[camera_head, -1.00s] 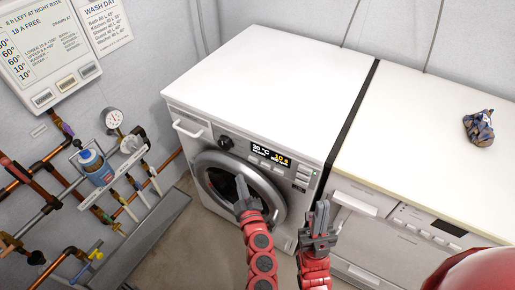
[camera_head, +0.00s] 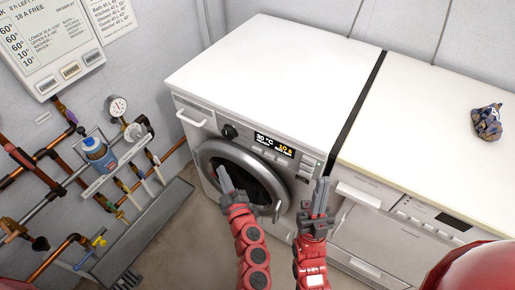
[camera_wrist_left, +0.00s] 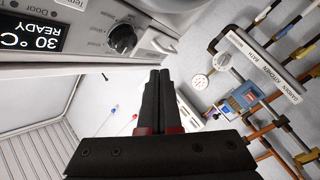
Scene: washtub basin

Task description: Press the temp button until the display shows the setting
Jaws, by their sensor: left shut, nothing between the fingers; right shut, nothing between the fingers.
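In the left wrist view, upside down, the display (camera_wrist_left: 33,35) reads 30 °C and READY. A row of small buttons (camera_head: 270,154) lies below the display; a partly cut-off "Tem" label shows in the wrist view. My left gripper (camera_head: 222,171) is shut and empty in front of the round door, below the dial (camera_head: 229,131), apart from the buttons. Its fingers (camera_wrist_left: 156,75) also show in the wrist view. My right gripper (camera_head: 323,181) is shut and empty, right of the door.
A second white appliance (camera_head: 425,225) stands to the right, with a crumpled cloth (camera_head: 487,122) on top. A wall panel (camera_head: 45,45) lists temperatures, beside a Wash Day notice (camera_head: 112,15).

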